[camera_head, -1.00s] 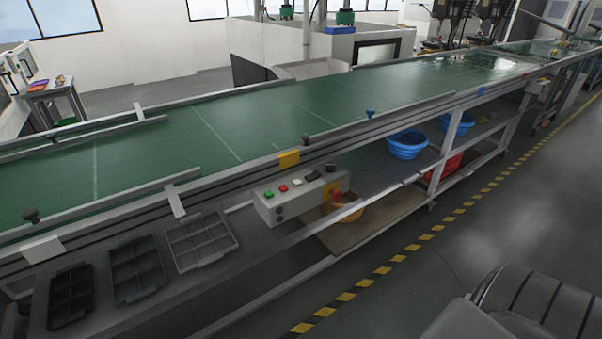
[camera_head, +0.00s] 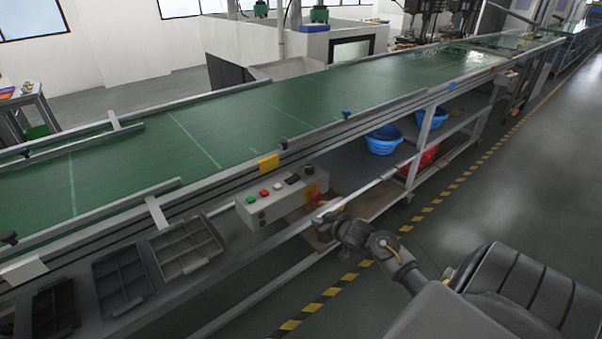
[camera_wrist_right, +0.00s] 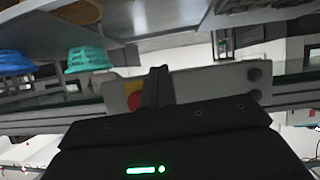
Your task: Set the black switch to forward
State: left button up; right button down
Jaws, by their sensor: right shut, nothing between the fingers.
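The grey control box (camera_head: 262,211) is fixed along the near side of the conveyor. Its top carries a green button, a red button, a white button, the black switch (camera_head: 292,179) and a black round knob. Which way the switch is set is too small to tell. My right gripper (camera_head: 322,216) is shut and empty, low and to the right of the box, apart from the switch. In the right wrist view the shut fingers (camera_wrist_right: 157,74) overlap the box (camera_wrist_right: 205,82); the black switch cannot be made out there. My left gripper is not in view.
A red emergency button (camera_head: 315,197) on yellow sits at the box's right end, close to my right gripper. Compartment trays (camera_head: 187,250) lie left of the box. Blue basins (camera_head: 383,140) and a red crate (camera_head: 424,158) are below the conveyor. The floor at right is clear.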

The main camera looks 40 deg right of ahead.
notch_tip(320, 180, up, 18)
jog(key=w+n+t, duration=0.1)
jog(key=w+t, duration=0.1)
jog(key=shift+d+t+p, duration=0.3)
jog(key=shift+d+t, duration=0.1)
jog(key=shift+f, duration=0.1)
send_over(300, 184)
jog(key=shift+a+f+p, duration=0.2)
jog(key=shift+f+p, duration=0.25)
jog(key=shift+f, duration=0.7)
notch_tip(300, 184, down, 2)
jog(key=shift+w+d+f, duration=0.1)
jog(key=shift+d+f, duration=0.05)
jog(key=shift+f, duration=0.1)
jog(key=shift+d+f, duration=0.1)
jog(key=shift+f, duration=0.7)
